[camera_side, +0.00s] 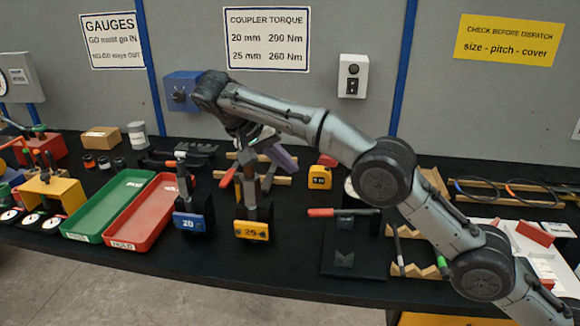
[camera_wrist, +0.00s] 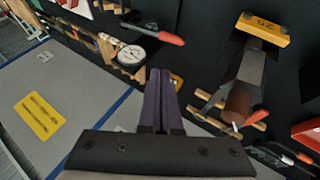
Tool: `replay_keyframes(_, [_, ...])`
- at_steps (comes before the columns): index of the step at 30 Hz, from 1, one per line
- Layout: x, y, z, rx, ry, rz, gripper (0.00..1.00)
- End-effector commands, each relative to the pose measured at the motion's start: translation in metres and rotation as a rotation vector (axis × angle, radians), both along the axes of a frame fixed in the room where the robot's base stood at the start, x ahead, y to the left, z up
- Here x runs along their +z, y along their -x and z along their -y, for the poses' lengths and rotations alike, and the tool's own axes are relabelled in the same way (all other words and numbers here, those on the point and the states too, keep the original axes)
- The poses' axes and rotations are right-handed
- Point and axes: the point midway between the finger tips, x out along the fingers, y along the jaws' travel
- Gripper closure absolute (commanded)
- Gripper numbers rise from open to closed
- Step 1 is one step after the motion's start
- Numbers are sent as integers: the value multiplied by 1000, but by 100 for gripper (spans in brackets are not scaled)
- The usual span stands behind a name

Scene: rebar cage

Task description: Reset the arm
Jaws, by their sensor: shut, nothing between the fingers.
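My gripper (camera_side: 286,160) is above the black bench, behind and slightly right of the stand with the yellow 25 label (camera_side: 252,230). Its purple fingers also show in the wrist view (camera_wrist: 159,74), where they lie side by side, shut and empty. In the side view my arm reaches in from the lower right, bends over the bench and partly hides what is behind it. In the wrist view the 25 stand (camera_wrist: 263,30) is right of the fingers, with a dark reddish-brown bar end in it.
The blue-labelled 20 stand (camera_side: 190,222), green tray (camera_side: 105,205) and red tray (camera_side: 140,228) are left of my gripper. A yellow tape measure (camera_side: 320,177) and a red-handled tool (camera_side: 335,212) are to its right. A dial gauge (camera_wrist: 131,53) shows in the wrist view.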

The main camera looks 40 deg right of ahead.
Motion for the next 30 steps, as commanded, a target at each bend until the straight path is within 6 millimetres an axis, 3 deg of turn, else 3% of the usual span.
replay_keyframes(2, [7,0,6,-12,-6,11,100])
replay_keyframes(7, [67,12,38,-58,-47,101,100])
replay_keyframes(12, [127,52,82,-103,-92,149,100])
replay_keyframes(16, [157,85,111,-94,-135,172,100])
replay_keyframes(23, [183,153,148,-15,-218,194,100])
replay_keyframes(30, [174,229,170,116,-306,215,100])
